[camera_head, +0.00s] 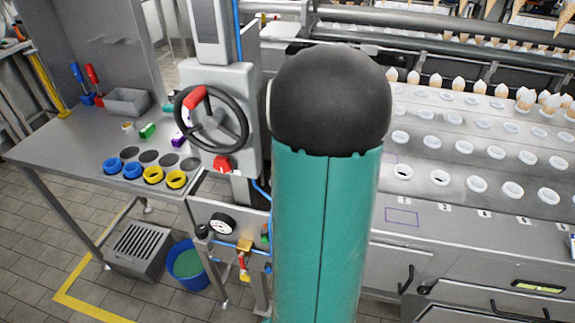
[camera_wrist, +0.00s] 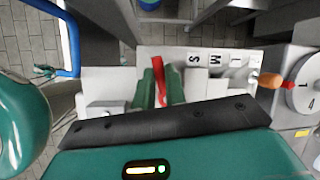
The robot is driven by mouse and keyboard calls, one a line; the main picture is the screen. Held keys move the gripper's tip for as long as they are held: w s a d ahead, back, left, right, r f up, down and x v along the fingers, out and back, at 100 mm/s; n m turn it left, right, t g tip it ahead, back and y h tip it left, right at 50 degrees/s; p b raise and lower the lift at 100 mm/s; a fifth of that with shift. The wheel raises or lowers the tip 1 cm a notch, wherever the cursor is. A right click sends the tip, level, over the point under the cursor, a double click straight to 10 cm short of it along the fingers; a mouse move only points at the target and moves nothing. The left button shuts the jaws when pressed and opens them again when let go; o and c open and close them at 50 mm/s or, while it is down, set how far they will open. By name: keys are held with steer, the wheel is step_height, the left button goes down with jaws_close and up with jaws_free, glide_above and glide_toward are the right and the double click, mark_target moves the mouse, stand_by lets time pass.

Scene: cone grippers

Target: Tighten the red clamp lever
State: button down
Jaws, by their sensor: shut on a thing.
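In the wrist view the red clamp lever (camera_wrist: 160,68) stands between the two green fingers of my gripper (camera_wrist: 161,84). The gripper is shut on the lever. The lever's top end shows above the fingertips, and its lower part is hidden between the fingers. A pale plate with the letters S, M and L (camera_wrist: 217,60) lies just right of the lever. In the head view my teal and black arm covers the middle of the picture, and neither my gripper nor the held lever shows there.
In the wrist view a dial (camera_wrist: 304,96) and an orange-brown handle (camera_wrist: 271,80) are at the right. A blue tube (camera_wrist: 70,35) curves at the left. In the head view a black handwheel (camera_head: 240,118) stands left of my arm, and a conveyor with white cups (camera_head: 494,152) is right.

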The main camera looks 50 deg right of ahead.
steer(key=shift+w+d+m+h, duration=0.15)
steer(key=shift+m+h, duration=0.15)
steer(key=shift+m, duration=0.4)
steer(key=shift+w+d+m+h, duration=0.15)
steer(key=shift+m+h, duration=0.15)
steer(key=shift+m, duration=0.4)
steer(key=shift+s, duration=0.1)
steer(key=c, duration=1.5)
jaws_free()
steer(key=shift+o, duration=0.2)
steer(key=v, duration=1.4)
steer(key=shift+a+f, duration=0.1)
